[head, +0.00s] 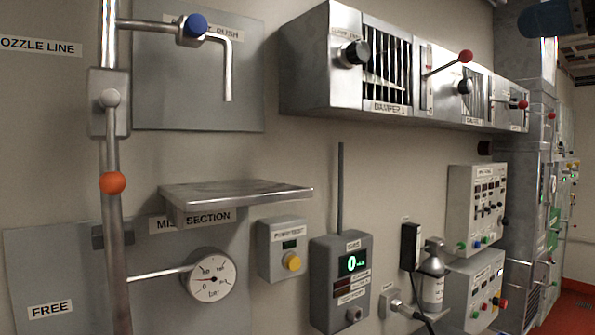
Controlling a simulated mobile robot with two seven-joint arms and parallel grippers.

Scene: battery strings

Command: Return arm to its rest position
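Neither of my grippers shows in the head view, and no forearm of mine can be made out. Whether either gripper holds something is hidden from this view. A dark blue rounded shape (549,18) is cut off by the top right edge; I cannot tell what it is.
A vertical pipe with an orange knob (112,183), a metal shelf (235,193) and a pressure gauge (209,278) are at left. A damper box (318,60) juts out above a gas detector (340,280). Control boxes (476,212) and cabinets stand at right. Red floor (575,312) shows bottom right.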

